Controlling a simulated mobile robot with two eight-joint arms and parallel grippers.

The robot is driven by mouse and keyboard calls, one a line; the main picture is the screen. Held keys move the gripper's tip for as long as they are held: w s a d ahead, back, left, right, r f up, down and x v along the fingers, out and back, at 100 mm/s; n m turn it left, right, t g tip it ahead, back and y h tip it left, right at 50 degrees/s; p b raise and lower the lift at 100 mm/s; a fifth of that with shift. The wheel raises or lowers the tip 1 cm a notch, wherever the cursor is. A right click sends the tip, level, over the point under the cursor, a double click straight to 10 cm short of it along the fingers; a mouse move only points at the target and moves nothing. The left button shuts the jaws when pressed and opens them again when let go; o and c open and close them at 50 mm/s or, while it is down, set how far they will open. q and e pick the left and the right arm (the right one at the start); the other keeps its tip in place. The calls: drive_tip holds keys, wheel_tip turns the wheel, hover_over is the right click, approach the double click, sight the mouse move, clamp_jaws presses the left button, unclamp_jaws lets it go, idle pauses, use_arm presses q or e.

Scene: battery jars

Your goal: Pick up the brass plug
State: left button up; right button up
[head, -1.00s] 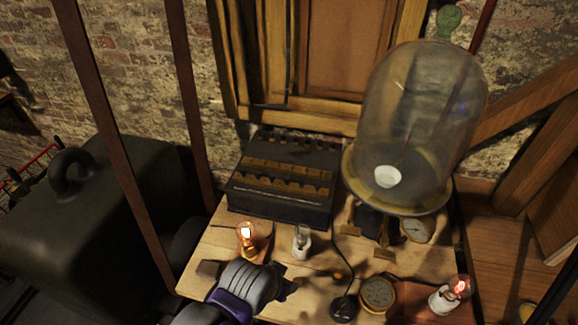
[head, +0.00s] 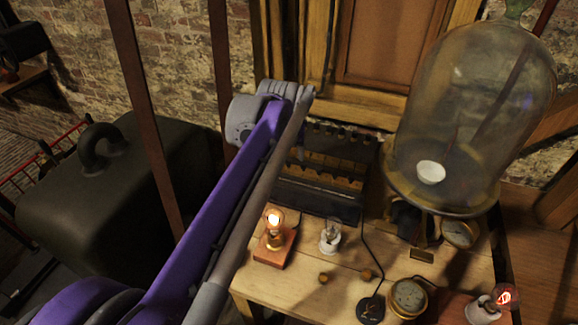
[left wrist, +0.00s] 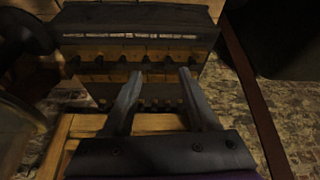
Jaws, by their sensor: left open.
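Two small brass-coloured pieces lie on the wooden table in the head view, one at the left (head: 323,278) and one at the right (head: 366,274). Either may be the brass plug; they are too small to tell. My left gripper (left wrist: 160,74) is open and empty in the left wrist view, its two fingers pointing at the dark slotted box (left wrist: 145,22). In the head view the left arm rises across the same box (head: 318,198), and the fingers are not clearly seen. The gripper is up by the box, apart from the brass pieces. My right gripper is not in view.
A lit bulb on a wooden base (head: 274,246), an unlit bulb (head: 330,237), a round brass gauge (head: 408,296) and a black disc with a cord (head: 370,309) stand on the table (head: 262,292). A large glass bell jar (head: 465,110) stands at the right.

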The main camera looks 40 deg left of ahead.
sight(288, 161)
use_arm(q)
drive_tip(key=w+a+f, duration=0.2)
drive_tip(key=f, duration=0.1)
drive_tip(key=a+f, duration=0.1)
drive_tip(key=shift+w+f+b, duration=0.3)
drive_tip(key=shift+w+f, duration=0.05)
drive_tip(key=shift+w, duration=0.05)
drive_tip(key=x, duration=0.5)
drive_tip(key=shift+w+a, duration=0.2)
clamp_jaws()
